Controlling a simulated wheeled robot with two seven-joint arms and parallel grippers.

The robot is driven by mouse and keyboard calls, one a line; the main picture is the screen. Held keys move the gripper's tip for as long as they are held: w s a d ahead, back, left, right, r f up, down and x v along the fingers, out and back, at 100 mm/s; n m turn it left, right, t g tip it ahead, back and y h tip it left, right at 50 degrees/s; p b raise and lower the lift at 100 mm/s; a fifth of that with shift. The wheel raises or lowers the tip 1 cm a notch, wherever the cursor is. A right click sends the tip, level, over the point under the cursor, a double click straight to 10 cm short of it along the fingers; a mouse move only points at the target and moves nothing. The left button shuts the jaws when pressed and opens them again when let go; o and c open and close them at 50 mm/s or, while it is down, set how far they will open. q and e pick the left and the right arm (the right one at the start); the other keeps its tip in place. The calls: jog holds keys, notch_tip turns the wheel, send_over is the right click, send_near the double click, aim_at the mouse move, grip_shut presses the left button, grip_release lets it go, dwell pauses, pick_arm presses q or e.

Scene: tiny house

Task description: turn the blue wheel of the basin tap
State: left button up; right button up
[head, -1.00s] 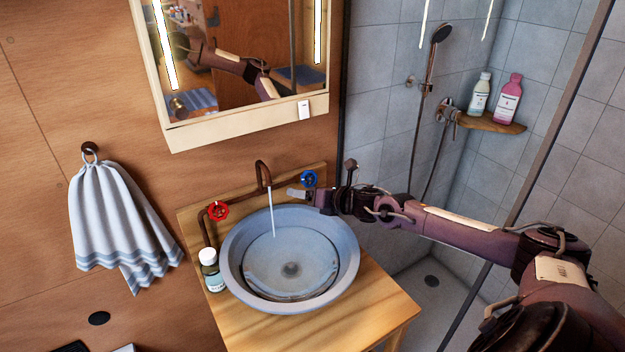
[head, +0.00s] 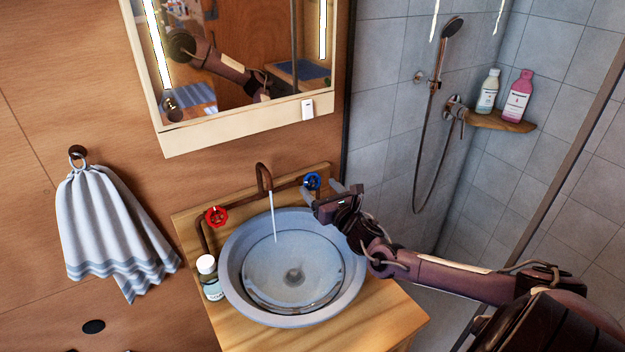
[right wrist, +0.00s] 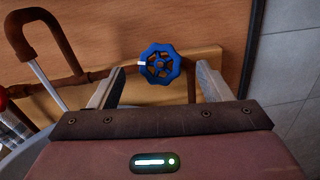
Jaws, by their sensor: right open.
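The blue wheel (head: 312,181) of the basin tap sits at the right end of the copper pipe, against the wooden backboard. In the right wrist view the blue wheel (right wrist: 160,64), with a white mark on its left rim, shows beyond and between my fingertips. My right gripper (head: 321,190) is open, its fingers pointing at the wheel from the front; it also shows in the right wrist view (right wrist: 158,82). Nothing is between the fingers' inner faces near the palm. I cannot tell whether the fingertips touch the wheel. The spout (head: 264,178) runs water into the basin (head: 235,270). My left gripper is not in view.
A red wheel (head: 216,216) is at the pipe's left end. A small bottle (head: 209,278) stands left of the basin. A mirror cabinet (head: 235,128) hangs above, and a towel (head: 110,225) hangs at left. A shower shelf (head: 500,122) with two bottles is at right.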

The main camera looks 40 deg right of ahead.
aim_at(313, 182)
jog(key=w, duration=0.4)
jog(key=shift+w+d+p, duration=0.3)
jog(key=shift+w+d, duration=0.05)
jog(key=shift+w, duration=0.05)
jog(key=shift+f, duration=0.1)
jog(key=c, duration=1)
